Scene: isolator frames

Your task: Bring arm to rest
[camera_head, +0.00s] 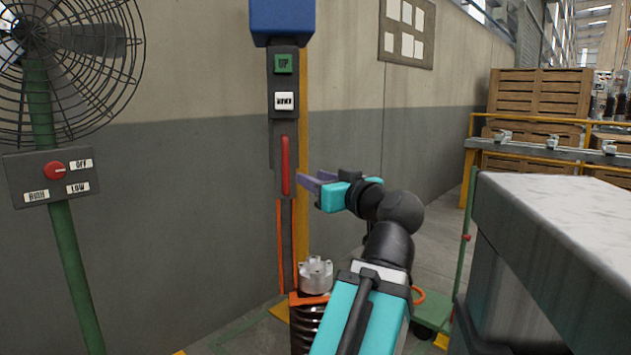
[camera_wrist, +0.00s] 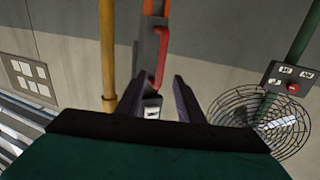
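My arm reaches forward from the lower middle of the head view, with its teal and black links bent to the left at the wrist. My gripper (camera_head: 307,181) points left, close to the red handle (camera_head: 285,165) on the hoist post. In the wrist view, which is turned upside down, my gripper (camera_wrist: 157,80) has its two dark fingers spread apart with nothing between them. The red handle (camera_wrist: 160,58) shows beyond the fingertips there. I see no contact, though the exact gap is hard to judge.
The post carries a green UP button (camera_head: 283,64) and a white DOWN button (camera_head: 284,101). A caged fan (camera_head: 65,60) with a control box (camera_head: 52,176) stands left. A grey cabinet (camera_head: 560,230) stands close on the right. A ribbed black part with a metal top (camera_head: 316,274) stands below my gripper.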

